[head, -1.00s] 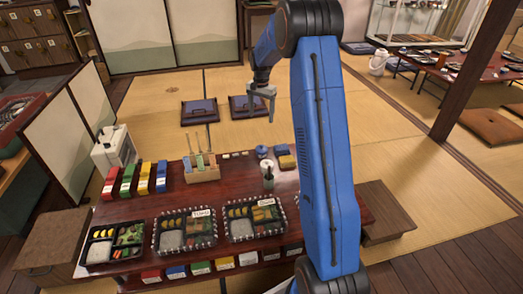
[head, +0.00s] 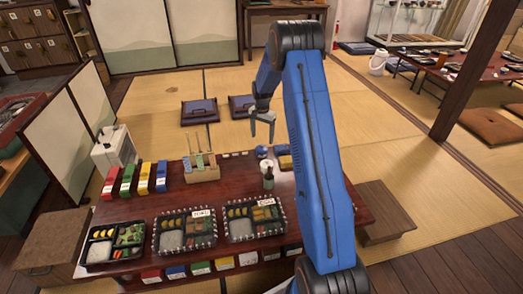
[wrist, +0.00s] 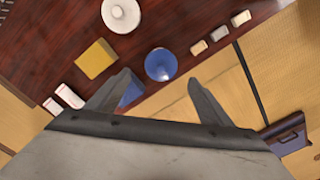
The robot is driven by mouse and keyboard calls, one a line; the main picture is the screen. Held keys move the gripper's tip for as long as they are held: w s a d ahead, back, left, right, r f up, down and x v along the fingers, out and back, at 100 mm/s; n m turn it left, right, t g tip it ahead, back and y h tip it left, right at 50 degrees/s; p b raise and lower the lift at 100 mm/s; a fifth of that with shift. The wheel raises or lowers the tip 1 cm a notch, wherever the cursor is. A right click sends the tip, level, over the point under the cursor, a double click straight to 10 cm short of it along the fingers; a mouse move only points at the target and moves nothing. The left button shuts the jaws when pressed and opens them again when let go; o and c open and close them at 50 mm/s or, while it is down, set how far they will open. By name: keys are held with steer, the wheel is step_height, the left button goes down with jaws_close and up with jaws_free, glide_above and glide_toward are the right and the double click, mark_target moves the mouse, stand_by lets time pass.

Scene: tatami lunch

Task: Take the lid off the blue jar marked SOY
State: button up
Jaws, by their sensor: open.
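The blue jar (head: 262,151) stands near the back edge of the dark red table. In the wrist view it is a round blue shape (wrist: 160,65) seen from above. I cannot read a SOY mark on it or tell its lid from its body. My gripper (head: 262,136) is open and empty, pointing down above the jar. In the wrist view the fingertips of my gripper (wrist: 159,77) lie on either side of the jar, apart from it.
A yellow block (wrist: 97,58) and a blue block (wrist: 131,93), partly behind a finger, lie near the jar. A white-topped round container (wrist: 120,14) stands close by. Small pale blocks (wrist: 219,33) line the table edge. Bento trays (head: 185,231) fill the table front.

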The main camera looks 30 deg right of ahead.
mark_target(261, 148)
steer(key=shift+a+f, duration=0.2)
steer(key=shift+f, duration=2.75)
steer(key=c, duration=1.1)
